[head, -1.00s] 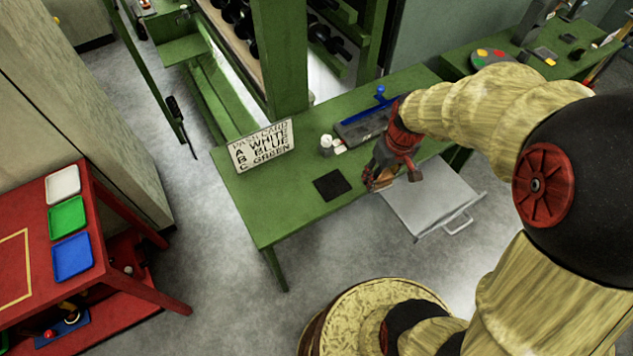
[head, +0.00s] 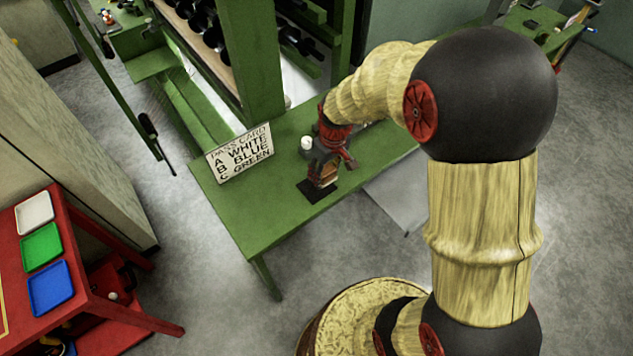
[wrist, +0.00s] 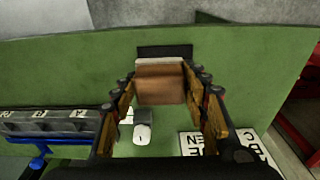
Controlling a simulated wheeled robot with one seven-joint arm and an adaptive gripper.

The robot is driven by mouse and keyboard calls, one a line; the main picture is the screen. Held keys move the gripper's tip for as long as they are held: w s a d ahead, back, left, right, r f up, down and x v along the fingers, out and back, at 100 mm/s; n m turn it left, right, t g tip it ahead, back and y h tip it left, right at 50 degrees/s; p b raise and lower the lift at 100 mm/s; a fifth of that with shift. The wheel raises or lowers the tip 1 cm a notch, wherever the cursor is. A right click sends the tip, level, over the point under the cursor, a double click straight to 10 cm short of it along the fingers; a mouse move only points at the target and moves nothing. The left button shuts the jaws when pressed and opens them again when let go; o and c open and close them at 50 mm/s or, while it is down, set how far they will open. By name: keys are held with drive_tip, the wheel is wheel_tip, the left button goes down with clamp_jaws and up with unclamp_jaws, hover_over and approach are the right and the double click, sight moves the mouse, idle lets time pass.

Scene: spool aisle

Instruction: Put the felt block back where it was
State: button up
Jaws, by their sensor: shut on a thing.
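The felt block (wrist: 160,85) is brown with a paler strip along its far edge. It sits between the fingers of my gripper (wrist: 161,78), which is shut on it. In the head view my gripper (head: 324,168) is at the left part of the green bench, over the dark square pad (head: 312,191). The pad also shows in the wrist view (wrist: 165,51), just beyond the block and partly hidden by it. I cannot tell whether the block touches the pad.
The lettered pass card (head: 240,153) stands on the green bench (head: 250,205), left of my gripper. A small white-topped bottle (head: 306,143) is close behind it. A grey sectioned tray (wrist: 50,122) and blue tool (wrist: 40,143) show in the wrist view. A grey drawer (head: 400,205) juts from the bench front.

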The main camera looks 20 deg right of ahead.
drive_tip(key=f, duration=0.1)
drive_tip(key=w+a+f, duration=0.1)
drive_tip(key=w+f, duration=0.1)
drive_tip(key=shift+w+a+f+b, duration=0.15)
drive_tip(key=shift+a+f+b, duration=0.1)
drive_tip(key=shift+a+b, duration=0.1)
drive_tip(key=shift+w+f+b, duration=0.1)
drive_tip(key=shift+f+b, duration=0.25)
drive_tip(key=shift+f, duration=1.2)
drive_tip(key=shift+f, duration=0.15)
drive_tip(key=o, duration=1.1)
